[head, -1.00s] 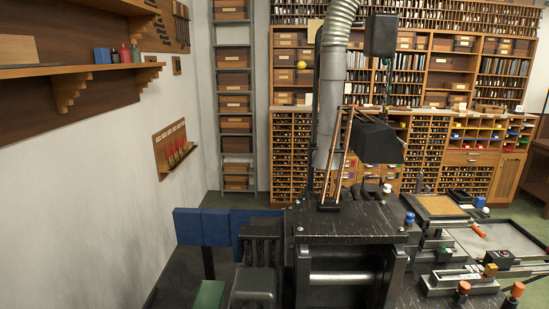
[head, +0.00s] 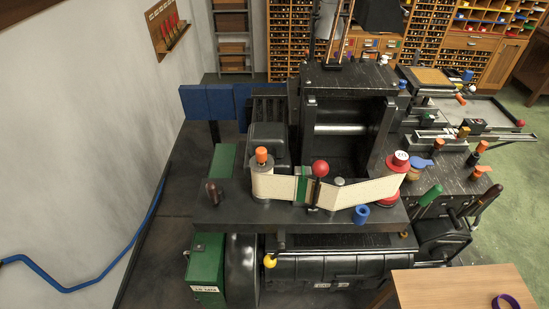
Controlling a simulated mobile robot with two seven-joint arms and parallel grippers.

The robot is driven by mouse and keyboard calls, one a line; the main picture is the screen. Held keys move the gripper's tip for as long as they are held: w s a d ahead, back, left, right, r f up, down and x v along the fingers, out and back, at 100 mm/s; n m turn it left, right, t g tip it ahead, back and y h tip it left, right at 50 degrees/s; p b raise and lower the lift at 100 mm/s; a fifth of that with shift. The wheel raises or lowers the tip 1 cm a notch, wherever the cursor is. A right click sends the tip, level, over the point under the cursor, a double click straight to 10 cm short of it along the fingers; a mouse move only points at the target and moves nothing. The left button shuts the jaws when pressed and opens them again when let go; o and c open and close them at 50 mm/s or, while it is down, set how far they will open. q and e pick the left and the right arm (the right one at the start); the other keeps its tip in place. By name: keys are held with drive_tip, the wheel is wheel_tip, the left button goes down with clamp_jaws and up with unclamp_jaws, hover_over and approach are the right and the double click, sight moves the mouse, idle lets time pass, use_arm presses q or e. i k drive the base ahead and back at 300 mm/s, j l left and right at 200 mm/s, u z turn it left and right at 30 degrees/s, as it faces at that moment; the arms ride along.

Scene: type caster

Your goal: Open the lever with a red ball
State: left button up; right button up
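A red ball (head: 320,168) sits among the parts at the front of the black type caster, between two cream-coloured arms. A black piece shows right below it, but I cannot tell the full shape of its lever. A second, smaller red ball (head: 521,123) is at the far right, at the end of a thin rod on the caster's right side. I cannot tell which of the two the task means. Neither of my grippers shows in the head view.
An orange knob (head: 262,155) and a red-and-white knob (head: 398,161) flank the cream arms. A yellow ball (head: 270,261) hangs low at the front. A wooden table (head: 455,285) with a purple ring (head: 505,301) is at the lower right.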

sight(320, 168)
drive_tip(key=i+j+z, duration=0.45)
drive_tip(key=j, duration=0.2)
drive_tip(key=i+j+z, duration=0.2)
drive_tip(key=j, duration=0.2)
